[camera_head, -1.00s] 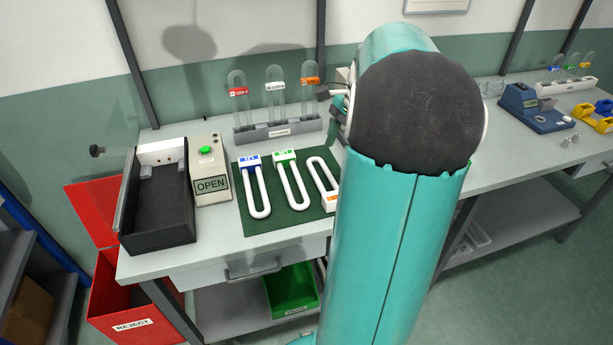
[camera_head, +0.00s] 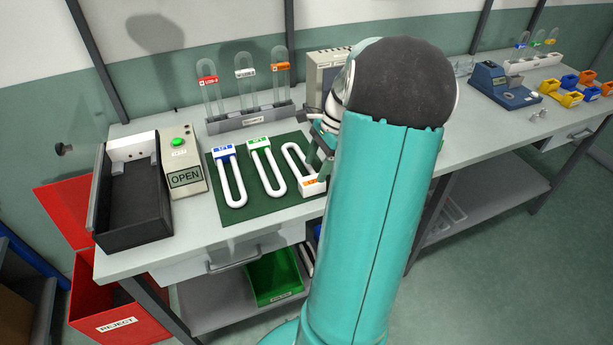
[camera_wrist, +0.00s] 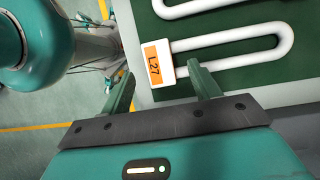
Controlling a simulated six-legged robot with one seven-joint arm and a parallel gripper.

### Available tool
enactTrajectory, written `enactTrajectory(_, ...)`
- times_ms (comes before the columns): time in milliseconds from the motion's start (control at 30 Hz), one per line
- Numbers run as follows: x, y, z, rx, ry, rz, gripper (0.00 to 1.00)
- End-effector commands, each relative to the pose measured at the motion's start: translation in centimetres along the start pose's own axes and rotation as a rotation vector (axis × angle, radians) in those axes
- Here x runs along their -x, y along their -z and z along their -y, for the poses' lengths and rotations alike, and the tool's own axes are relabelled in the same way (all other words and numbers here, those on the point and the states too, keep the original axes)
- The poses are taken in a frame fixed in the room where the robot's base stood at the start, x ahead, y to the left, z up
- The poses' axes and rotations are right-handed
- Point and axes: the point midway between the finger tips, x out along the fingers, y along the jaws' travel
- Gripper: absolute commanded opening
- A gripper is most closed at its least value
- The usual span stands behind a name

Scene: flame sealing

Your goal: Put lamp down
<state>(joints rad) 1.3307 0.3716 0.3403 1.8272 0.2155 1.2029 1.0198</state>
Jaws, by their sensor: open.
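The lamp is a white U-shaped tube with an orange label on its end block (camera_head: 314,185), lying on the right part of the green mat (camera_head: 243,213). In the wrist view, the lamp (camera_wrist: 235,53) lies flat with its orange "L27" label end nearest my gripper. My gripper (camera_wrist: 160,85) is open. Its two fingers are apart, with the label end just beyond and between their tips; I cannot tell the exact gap. In the head view my arm hides part of the gripper. A blue-labelled lamp (camera_head: 233,185) and a green-labelled lamp (camera_head: 270,170) lie to the left on the mat.
A grey rack (camera_head: 250,119) with three glass tubes stands behind the mat. An "OPEN" box (camera_head: 183,160) and a black tray (camera_head: 138,232) stand left. A red reject bin (camera_head: 115,300) is below. A beige device (camera_head: 325,72) stands behind my arm.

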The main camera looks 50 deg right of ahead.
Motion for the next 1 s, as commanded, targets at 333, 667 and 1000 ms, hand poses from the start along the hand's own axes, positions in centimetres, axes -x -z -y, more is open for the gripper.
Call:
enactTrajectory(333, -3.9, 0.4, -0.2, 0.000, -0.001, 0.001, 0.62)
enactTrajectory(667, -3.8, 0.4, -0.2, 0.000, 0.000, 0.000, 0.30)
enactTrajectory(1000, -3.8, 0.3, -0.2, 0.001, 0.000, 0.000, 0.05)
